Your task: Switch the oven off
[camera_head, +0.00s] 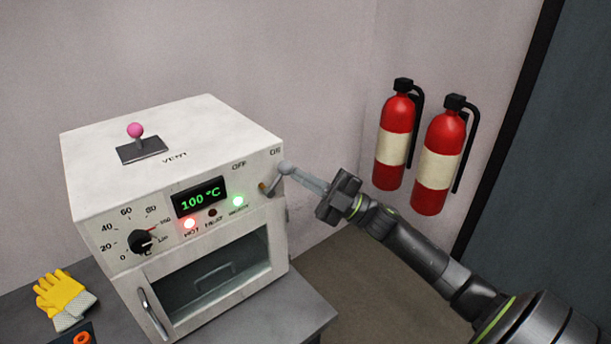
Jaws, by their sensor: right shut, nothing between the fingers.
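The white oven (100,180) stands on a grey bench. Its display (200,197) reads 100 °C in green. A red light by HOT and a green light (238,202) at the right are lit; the HEAT light between them is dark. The switch (267,187) sits below the OFF and ON labels at the front's right edge and is partly hidden by my right gripper. My right gripper (285,168) is shut and empty, its tips at the switch; whether they touch, I cannot tell. My left gripper is out of view.
A temperature dial (141,241) is on the oven's front left, and a pink-knobbed vent lever (135,131) on top. A yellow glove (62,296) lies on the bench (270,325). Two red fire extinguishers (429,204) hang on the wall behind my right arm.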

